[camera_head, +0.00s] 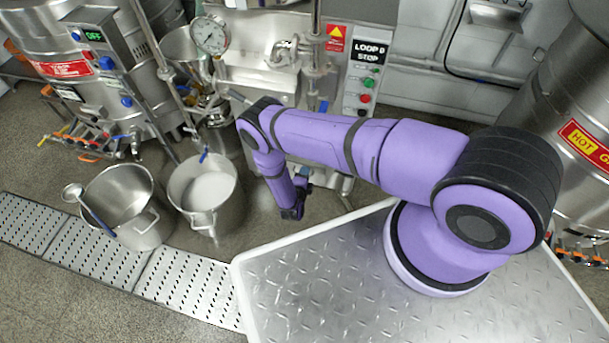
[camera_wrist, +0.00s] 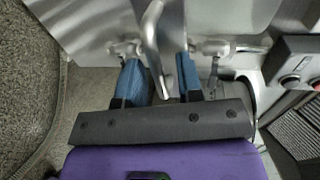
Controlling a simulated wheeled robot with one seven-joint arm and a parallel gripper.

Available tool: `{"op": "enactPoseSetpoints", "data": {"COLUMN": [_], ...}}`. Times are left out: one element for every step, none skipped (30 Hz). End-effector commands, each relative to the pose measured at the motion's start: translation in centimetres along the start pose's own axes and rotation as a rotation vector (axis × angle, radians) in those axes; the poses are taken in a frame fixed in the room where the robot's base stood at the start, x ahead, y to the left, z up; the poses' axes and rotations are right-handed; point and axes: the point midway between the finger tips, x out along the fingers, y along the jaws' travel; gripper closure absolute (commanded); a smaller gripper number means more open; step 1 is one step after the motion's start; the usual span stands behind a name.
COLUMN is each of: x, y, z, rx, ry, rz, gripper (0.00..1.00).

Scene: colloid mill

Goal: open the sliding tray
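My gripper (camera_wrist: 160,66) shows in the wrist view with its two blue fingers apart. A curved grey metal handle (camera_wrist: 152,38) stands between the fingers, in front of a smooth grey metal panel (camera_wrist: 95,25). A gap shows between the handle and the left finger; I cannot tell whether the right finger touches it. In the head view my gripper (camera_head: 292,212) hangs low in front of the mill (camera_head: 265,78), its fingers too small to read. I cannot make out the sliding tray for certain; my arm hides part of the mill's lower front.
Left of my gripper stand a pot with pale contents (camera_head: 206,212) and a steel pot with a ladle (camera_head: 122,238). A control panel (camera_head: 366,85) is behind my arm; its edge also shows in the wrist view (camera_wrist: 293,62). Perforated floor plates (camera_head: 95,255) lie at lower left.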

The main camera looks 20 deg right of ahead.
Motion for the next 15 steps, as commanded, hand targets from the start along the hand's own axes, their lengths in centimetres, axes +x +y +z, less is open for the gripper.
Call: {"op": "enactPoseSetpoints", "data": {"x": [0.07, 0.08, 0.08, 0.07, 0.07, 0.06, 0.06, 0.05, 0.05, 0.05, 0.04, 0.04, 0.04, 0.04, 0.03], "y": [0.01, 0.01, 0.01, 0.01, 0.01, 0.01, 0.01, 0.01, 0.01, 0.01, 0.01, 0.01, 0.01, 0.01, 0.01], "z": [0.00, 0.00, 0.00, 0.00, 0.00, 0.00, 0.00, 0.00, 0.00, 0.00, 0.00, -0.01, 0.00, 0.00, -0.01], "rx": [0.000, 0.000, 0.000, 0.000, 0.000, 0.000, 0.000, 0.000, 0.000, 0.000, 0.000, 0.000, 0.000, 0.000, 0.000], "ry": [0.000, 0.000, 0.000, 0.000, 0.000, 0.000, 0.000, 0.000, 0.000, 0.000, 0.000, 0.000, 0.000, 0.000, 0.000], "rz": [0.000, 0.000, 0.000, 0.000, 0.000, 0.000, 0.000, 0.000, 0.000, 0.000, 0.000, 0.000, 0.000, 0.000, 0.000], "gripper": [0.66, 0.66, 0.66, 0.66, 0.66, 0.66, 0.66, 0.71, 0.80, 0.87, 0.94, 1.00, 1.00, 1.00, 1.00]}}
